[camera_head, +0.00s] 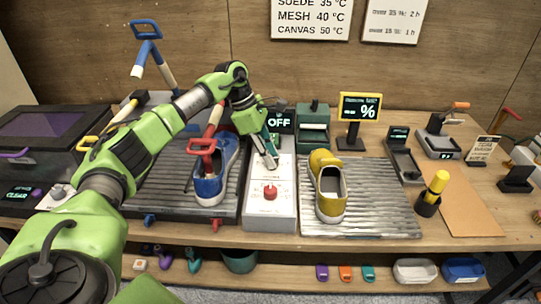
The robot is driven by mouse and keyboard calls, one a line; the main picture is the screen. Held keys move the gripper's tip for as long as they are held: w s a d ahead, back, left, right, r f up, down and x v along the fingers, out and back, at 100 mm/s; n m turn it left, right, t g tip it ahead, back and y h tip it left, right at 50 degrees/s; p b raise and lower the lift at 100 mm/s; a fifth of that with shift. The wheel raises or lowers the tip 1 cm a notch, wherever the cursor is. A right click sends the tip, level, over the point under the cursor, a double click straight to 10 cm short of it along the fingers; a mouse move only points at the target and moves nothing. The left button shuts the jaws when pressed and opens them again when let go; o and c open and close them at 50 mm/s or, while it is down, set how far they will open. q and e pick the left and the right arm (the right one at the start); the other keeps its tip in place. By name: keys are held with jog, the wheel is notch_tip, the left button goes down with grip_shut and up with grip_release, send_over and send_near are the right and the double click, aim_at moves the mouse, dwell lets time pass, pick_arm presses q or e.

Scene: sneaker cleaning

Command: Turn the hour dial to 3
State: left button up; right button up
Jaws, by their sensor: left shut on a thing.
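A white control box (283,212) stands between two ribbed mats, with a red dial (270,192) on its front half. A dark display reading OFF (280,122) stands behind it. My left gripper (269,160) points down onto the back half of the box, behind the red dial. It is shut on a knob there, which its fingers mostly hide. Which number either dial points to is too small to read. My right gripper is not in view.
A blue sneaker (211,190) with a red-handled brush in it is on the left mat (155,195). A yellow sneaker (330,196) is on the right mat (380,205).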

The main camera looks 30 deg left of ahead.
pick_arm(q)
jog(key=shift+m, duration=0.6)
jog(key=shift+g, duration=0.3)
jog(key=o, duration=1.1)
jog(key=shift+a, duration=0.1)
jog(key=v, duration=1.2)
jog(key=shift+f, duration=0.1)
